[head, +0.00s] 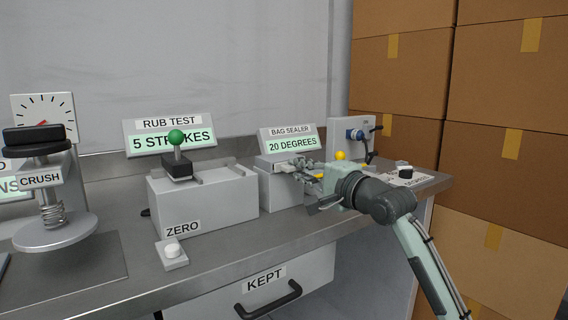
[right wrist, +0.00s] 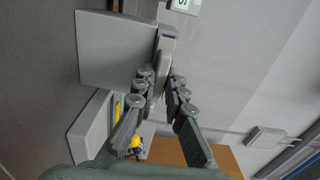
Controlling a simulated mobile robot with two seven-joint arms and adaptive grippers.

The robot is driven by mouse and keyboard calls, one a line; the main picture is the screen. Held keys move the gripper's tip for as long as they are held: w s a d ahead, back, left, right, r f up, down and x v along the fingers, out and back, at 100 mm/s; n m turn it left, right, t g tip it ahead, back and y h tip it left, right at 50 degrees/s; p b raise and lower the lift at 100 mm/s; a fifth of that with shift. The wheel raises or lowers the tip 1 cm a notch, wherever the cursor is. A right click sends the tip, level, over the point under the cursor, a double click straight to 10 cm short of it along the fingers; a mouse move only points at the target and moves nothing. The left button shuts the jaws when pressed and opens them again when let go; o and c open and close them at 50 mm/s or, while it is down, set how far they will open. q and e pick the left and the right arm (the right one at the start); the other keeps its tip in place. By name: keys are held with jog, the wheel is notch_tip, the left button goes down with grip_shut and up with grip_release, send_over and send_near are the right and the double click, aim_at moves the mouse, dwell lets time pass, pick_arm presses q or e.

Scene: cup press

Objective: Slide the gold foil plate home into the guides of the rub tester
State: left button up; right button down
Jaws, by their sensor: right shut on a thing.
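The rub tester (head: 205,195) is a light grey block with a "5 STROKES" sign. A dark rubbing head with a green knob (head: 176,137) and raised guide strips (head: 215,175) are on its top. My right gripper (head: 300,170) is at the bag sealer, right of the tester. Its fingers (right wrist: 166,85) are closed around the near end of a grey bar (right wrist: 166,52) at the sealer's top. I cannot make out a gold foil plate in either view. My left gripper is not in view.
The bag sealer (head: 280,190) reads "20 DEGREES". A ZERO button (head: 173,254) stands before the tester, and a crush press (head: 52,225) at the left. A device with a blue part (head: 352,133) is behind my gripper. Stacked cartons (head: 505,90) rise at the right.

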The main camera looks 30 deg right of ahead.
jog(key=shift+s+p, duration=0.3)
jog(key=shift+s, duration=0.3)
jog(key=shift+s+d, duration=0.1)
jog(key=shift+s, duration=0.05)
jog(key=s+p, duration=0.1)
jog(key=s, duration=0.6)
jog(key=shift+s+d, duration=0.25)
dwell(1.0)
